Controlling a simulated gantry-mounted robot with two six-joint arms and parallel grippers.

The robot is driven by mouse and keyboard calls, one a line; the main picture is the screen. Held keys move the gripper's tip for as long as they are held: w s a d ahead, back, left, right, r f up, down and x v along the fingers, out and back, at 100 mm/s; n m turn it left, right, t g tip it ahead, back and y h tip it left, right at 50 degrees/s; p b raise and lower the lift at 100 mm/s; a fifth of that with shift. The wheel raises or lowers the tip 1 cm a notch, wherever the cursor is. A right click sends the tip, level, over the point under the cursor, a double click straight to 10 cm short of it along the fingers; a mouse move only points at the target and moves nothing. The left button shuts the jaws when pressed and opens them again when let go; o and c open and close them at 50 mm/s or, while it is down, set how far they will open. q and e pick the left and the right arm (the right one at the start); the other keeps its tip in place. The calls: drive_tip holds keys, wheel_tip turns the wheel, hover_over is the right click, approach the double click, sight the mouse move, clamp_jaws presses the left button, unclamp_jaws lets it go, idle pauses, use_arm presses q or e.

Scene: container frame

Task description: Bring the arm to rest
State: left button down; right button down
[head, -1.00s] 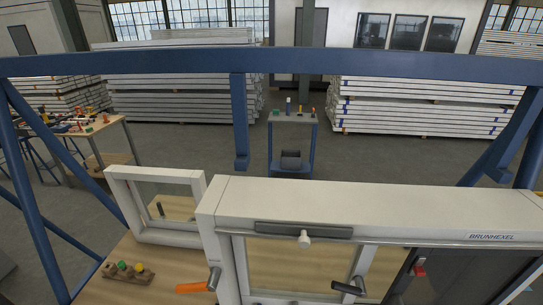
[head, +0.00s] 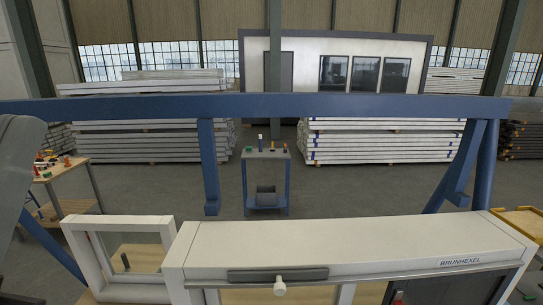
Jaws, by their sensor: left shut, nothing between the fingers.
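The fingertips are hard to make out there, and the gripper is shut and holds nothing. It looks apart from the white window frames. My right gripper is not in view.
A blue gantry beam (head: 260,107) crosses the view. Below it are a large white window frame (head: 345,245) and a smaller white frame (head: 80,250). A small blue cart (head: 266,180) stands behind. A wooden workbench (head: 66,175) with tools is at left, a yellow-edged tray (head: 520,214) at right.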

use_arm(q)
wheel_tip(320, 180, up, 18)
drive_tip(key=n+h+p, duration=0.1)
drive_tip(key=p, duration=1.8)
drive_tip(key=shift+w+d+r+g, duration=0.15)
drive_tip(key=shift+w+d+g, duration=0.15)
drive_tip(key=shift+w, duration=0.15)
